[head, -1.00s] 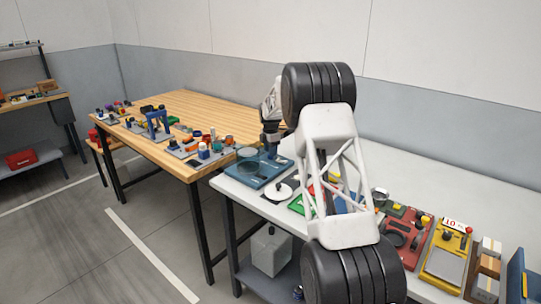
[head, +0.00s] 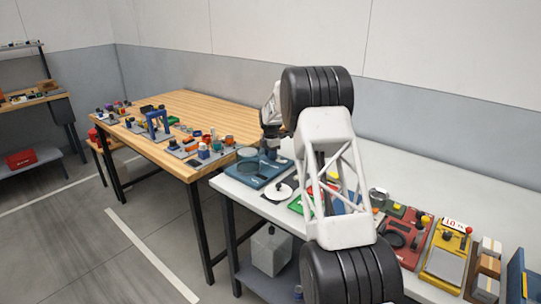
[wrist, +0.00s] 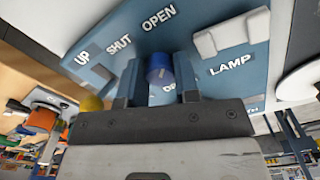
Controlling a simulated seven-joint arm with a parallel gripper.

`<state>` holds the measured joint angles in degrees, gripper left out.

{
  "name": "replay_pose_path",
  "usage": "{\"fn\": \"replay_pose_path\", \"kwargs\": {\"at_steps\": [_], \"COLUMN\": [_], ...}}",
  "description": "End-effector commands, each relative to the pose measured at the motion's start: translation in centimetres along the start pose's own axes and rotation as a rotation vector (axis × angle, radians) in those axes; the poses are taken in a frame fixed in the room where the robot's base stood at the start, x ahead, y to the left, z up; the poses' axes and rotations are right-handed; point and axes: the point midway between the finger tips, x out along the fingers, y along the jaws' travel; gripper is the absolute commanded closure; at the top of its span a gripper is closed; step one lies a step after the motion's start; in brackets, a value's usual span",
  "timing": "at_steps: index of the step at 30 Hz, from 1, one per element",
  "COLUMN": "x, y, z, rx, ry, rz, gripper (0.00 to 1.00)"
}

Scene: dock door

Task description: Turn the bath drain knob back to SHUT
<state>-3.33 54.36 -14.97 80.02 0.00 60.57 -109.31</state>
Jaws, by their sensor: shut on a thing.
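The blue bath drain panel (wrist: 212,62) fills the top of the wrist view, with the words UP, SHUT, OPEN and LAMP. A round dark blue knob (wrist: 160,67) stands on it below the word OPEN. My gripper (wrist: 160,80) is shut on this knob, with one dark finger on each side. The knob's pointer is hidden, so I cannot tell its setting. In the head view the blue panel (head: 255,176) lies at the far left end of the white table, with my gripper (head: 271,150) down over its back part.
A round white plate with a black knob (head: 279,191) lies in front of the panel. Red (head: 405,235) and yellow (head: 446,262) boards stand along the white table to the right. A wooden table (head: 185,110) with several small objects adjoins on the left.

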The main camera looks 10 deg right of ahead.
Motion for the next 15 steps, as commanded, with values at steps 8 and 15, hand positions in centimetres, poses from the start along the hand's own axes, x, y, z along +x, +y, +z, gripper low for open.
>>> {"fn": "replay_pose_path", "kwargs": {"at_steps": [8,15], "x": [-0.07,-0.11], "y": [-0.02,-0.02], "z": [0.02,0.02], "rx": [-0.055,-0.187], "ry": [0.0,0.0], "rz": [0.0,0.0], "gripper": [0.94,0.94]}}
